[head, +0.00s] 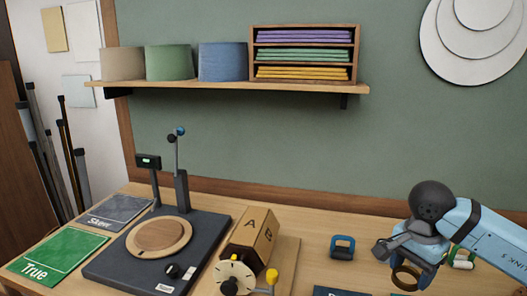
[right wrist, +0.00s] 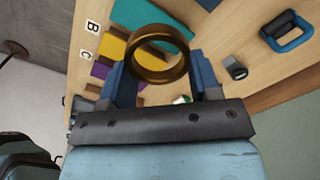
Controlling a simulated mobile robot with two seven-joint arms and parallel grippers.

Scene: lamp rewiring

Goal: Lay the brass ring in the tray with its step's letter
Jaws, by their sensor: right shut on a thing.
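The brass ring (head: 397,281) hangs at the tips of my right gripper (head: 407,266), above the right part of the table in the head view. In the right wrist view my right gripper (right wrist: 160,74) is shut on the brass ring (right wrist: 158,78), whose round opening shows. Below it lie coloured patches that look like trays: yellow (right wrist: 113,47), purple (right wrist: 103,72) and teal (right wrist: 180,31). The ring and gripper partly hide the patches. My left gripper is out of view.
A wooden drum with letters (head: 249,237) and a dark board with a round wooden plate (head: 158,235) stand on the left. A blue-handled item (head: 342,247) lies on the table. Green "True" (head: 57,250) and grey (head: 117,212) mats lie far left.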

